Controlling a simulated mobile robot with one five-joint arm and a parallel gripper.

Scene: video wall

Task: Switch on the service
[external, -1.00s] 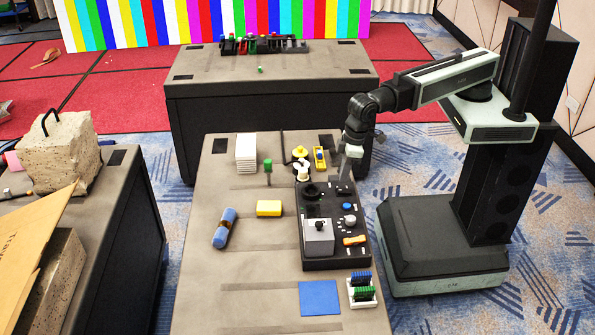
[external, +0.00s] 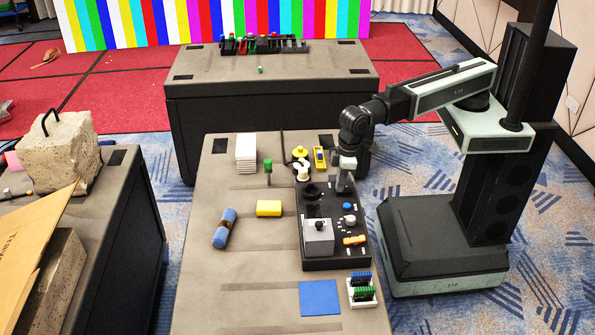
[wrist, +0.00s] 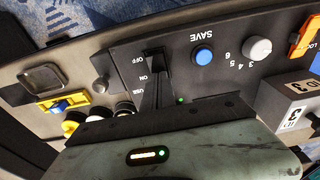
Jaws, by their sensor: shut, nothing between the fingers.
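The black control panel (external: 335,263) lies along the right side of the near table. In the wrist view, the panel (wrist: 215,85) carries a black switch (wrist: 153,56) beside the printed words OFF and ON. A small green light (wrist: 181,99) glows near it. I cannot tell clearly which way the switch is tipped. My gripper (external: 344,190) points down at the panel's far right part, close to the switch; contact cannot be told. It is shut and empty. In the wrist view, my pale gripper housing hides the lower part of the panel.
The panel also bears a blue SAVE button (wrist: 203,55), a white numbered knob (wrist: 257,49), an orange LOCK part (wrist: 304,38) and a grey box (external: 318,239). A yellow-and-blue item (external: 319,157) stands beyond the panel.

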